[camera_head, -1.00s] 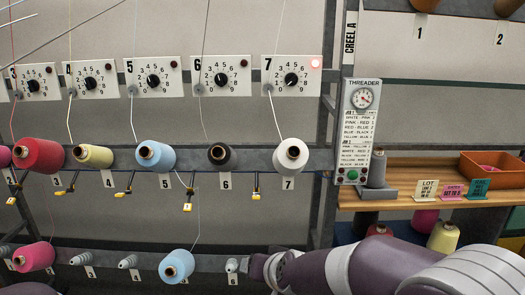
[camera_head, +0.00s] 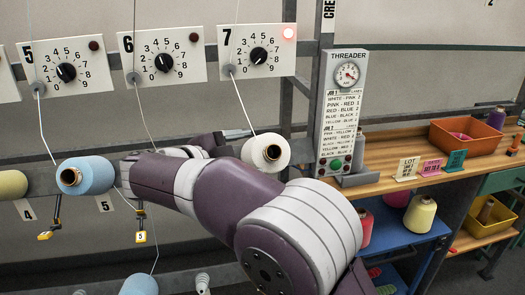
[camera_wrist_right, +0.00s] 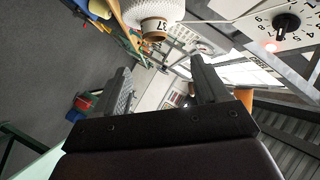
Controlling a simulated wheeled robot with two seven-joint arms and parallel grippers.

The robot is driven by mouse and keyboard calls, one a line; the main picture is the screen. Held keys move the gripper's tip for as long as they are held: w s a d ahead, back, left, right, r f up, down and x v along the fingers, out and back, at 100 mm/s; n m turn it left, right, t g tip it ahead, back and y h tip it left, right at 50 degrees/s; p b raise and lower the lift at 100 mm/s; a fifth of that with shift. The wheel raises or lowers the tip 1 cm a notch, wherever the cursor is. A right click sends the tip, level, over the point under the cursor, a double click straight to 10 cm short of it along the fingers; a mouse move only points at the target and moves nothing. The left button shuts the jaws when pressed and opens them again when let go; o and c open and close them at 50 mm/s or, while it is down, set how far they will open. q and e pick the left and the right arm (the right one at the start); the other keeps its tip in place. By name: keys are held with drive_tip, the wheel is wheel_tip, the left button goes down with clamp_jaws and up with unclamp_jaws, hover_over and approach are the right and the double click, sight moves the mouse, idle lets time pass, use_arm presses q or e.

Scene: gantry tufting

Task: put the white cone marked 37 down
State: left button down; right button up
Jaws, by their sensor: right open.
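The white cone (camera_head: 268,152) sits at position 7 on the creel rail, its brown core end facing me, with a white yarn running up from it. In the right wrist view the cone (camera_wrist_right: 150,14) shows the mark 37 at the top edge, cut off by the frame. My right gripper (camera_head: 238,138) is just left of the cone in the head view, partly hidden by my own arm. In the wrist view its two fingers (camera_wrist_right: 160,66) stand apart with nothing between them, and the cone lies beyond the tips. My left gripper is not in view.
A light blue cone (camera_head: 92,174) sits left of my right arm. The threader panel (camera_head: 341,115) stands right of the white cone. A wooden bench (camera_head: 385,160) holds an orange tray (camera_head: 466,138) and small cards. Dial 7 (camera_head: 259,52) has a lit red lamp.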

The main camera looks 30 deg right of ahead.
sight(279, 150)
drive_tip(key=x, duration=0.2)
drive_tip(key=p+x, duration=0.1)
drive_tip(key=x, duration=0.2)
drive_tip(key=f+p+x, duration=0.1)
drive_tip(key=x, duration=0.2)
drive_tip(key=shift+w+a, duration=0.1)
drive_tip(key=shift+w, duration=0.2)
drive_tip(key=shift+w+d+f, duration=0.25)
drive_tip(key=shift+w+f, duration=0.05)
drive_tip(key=shift+s+a+r, duration=0.1)
drive_tip(key=c, duration=1)
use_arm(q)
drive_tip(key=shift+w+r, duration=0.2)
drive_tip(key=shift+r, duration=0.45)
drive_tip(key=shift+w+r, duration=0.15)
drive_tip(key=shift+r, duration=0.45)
use_arm(e)
clamp_jaws()
